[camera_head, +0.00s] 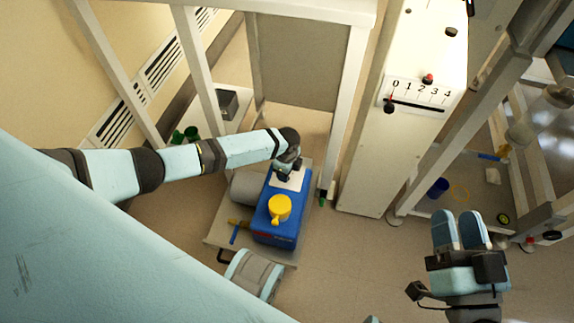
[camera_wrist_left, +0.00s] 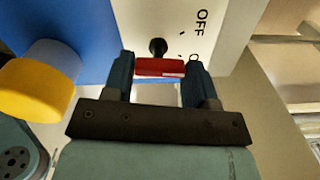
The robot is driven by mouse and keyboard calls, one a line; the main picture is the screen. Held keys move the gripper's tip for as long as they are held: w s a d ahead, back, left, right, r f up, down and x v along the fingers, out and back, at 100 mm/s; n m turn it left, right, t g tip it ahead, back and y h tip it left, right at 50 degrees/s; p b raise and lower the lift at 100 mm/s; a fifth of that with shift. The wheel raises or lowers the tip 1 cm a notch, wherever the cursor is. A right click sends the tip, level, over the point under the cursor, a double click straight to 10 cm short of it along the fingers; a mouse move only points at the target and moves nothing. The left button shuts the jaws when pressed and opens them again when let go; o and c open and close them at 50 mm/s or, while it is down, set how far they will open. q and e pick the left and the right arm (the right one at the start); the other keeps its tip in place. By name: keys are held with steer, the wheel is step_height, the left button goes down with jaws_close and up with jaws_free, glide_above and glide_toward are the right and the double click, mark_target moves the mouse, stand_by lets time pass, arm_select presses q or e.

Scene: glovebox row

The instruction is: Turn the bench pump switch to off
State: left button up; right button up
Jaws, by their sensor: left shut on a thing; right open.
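The bench pump is a blue box (camera_head: 272,235) with a yellow cap (camera_head: 279,208) on top and a white switch plate (camera_head: 289,180) at its far end. In the left wrist view, the plate carries the print OFF (camera_wrist_left: 201,21) and a second label partly hidden by a finger. My left gripper (camera_head: 288,170) is at the plate; in its wrist view the gripper (camera_wrist_left: 160,75) has its fingers either side of the red switch handle (camera_wrist_left: 160,67), shut on it. A black knob (camera_wrist_left: 158,46) shows just beyond the handle. My right gripper (camera_head: 458,217) is open and empty, away from the pump.
The pump stands on a low pale platform (camera_head: 219,238) with a grey cylinder (camera_head: 247,188) beside it. White frame posts (camera_head: 345,110) stand behind. A white panel with a 0-to-4 scale (camera_head: 420,95) stands right of the pump. Floor between pump and right gripper is clear.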

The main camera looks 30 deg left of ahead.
arm_select(q)
steer(key=shift+n+p, duration=0.4)
steer(key=shift+n, duration=0.1)
arm_select(e)
steer(key=shift+d+r, duration=0.1)
steer(key=shift+r, duration=0.9)
steer(key=shift+s, duration=0.1)
arm_select(q)
steer(key=o, duration=0.9)
steer(key=shift+r, duration=0.25)
step_height(320, 180, up, 3)
steer(key=shift+f+p, duration=0.2)
steer(key=shift+p, duration=0.6)
steer(key=shift+r+p, duration=1.95)
steer(key=shift+r, duration=3.45)
arm_select(e)
steer(key=d+f+g+h, duration=0.3)
steer(key=f, duration=0.5)
steer(key=shift+s+d+h, duration=0.2)
steer(key=shift+s+h, duration=0.05)
steer(key=shift+h, duration=0.05)
